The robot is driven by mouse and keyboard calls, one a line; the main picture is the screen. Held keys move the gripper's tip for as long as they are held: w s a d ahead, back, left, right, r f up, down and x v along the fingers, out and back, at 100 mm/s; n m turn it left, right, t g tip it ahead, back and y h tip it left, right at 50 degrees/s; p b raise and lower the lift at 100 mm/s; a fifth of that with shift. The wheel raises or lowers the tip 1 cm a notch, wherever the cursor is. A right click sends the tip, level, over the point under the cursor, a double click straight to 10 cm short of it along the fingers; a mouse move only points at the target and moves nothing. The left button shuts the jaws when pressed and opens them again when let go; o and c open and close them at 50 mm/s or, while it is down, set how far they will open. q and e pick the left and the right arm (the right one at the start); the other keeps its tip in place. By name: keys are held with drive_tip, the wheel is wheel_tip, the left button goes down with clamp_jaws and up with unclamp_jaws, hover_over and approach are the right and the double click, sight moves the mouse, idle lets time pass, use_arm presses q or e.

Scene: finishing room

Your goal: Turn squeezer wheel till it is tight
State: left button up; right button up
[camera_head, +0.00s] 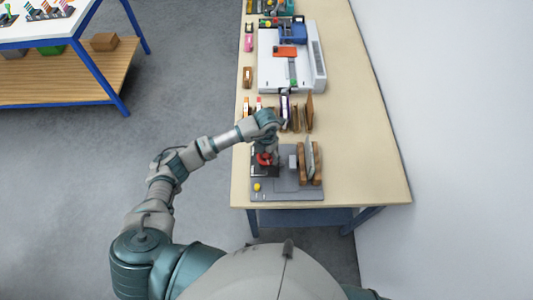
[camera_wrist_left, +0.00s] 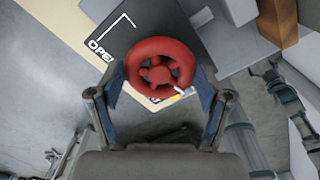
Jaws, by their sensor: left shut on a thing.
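The red squeezer wheel (camera_wrist_left: 160,66) sits on a dark plate marked "OPEN" in the left wrist view. It also shows in the head view (camera_head: 264,159), partly covered by my gripper. My left gripper (camera_wrist_left: 161,88) is around the wheel from above, with one finger on each side of its rim, shut on it. The squeezer's grey base (camera_head: 288,190) lies at the near end of the table, with a yellow knob (camera_head: 257,187) at its front left. My right gripper is not in view.
Brown wooden blocks (camera_head: 317,165) stand at the base's right side. Upright items (camera_head: 296,112) stand just behind my gripper. A white machine (camera_head: 287,65) lies farther back on the table (camera_head: 365,150). The table's right side is bare, beside the wall.

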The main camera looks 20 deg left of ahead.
sight(266, 155)
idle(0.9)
use_arm(q)
drive_tip(key=o, duration=1.1)
wheel_tip(266, 155, up, 12)
drive_tip(key=shift+w+f, duration=0.1)
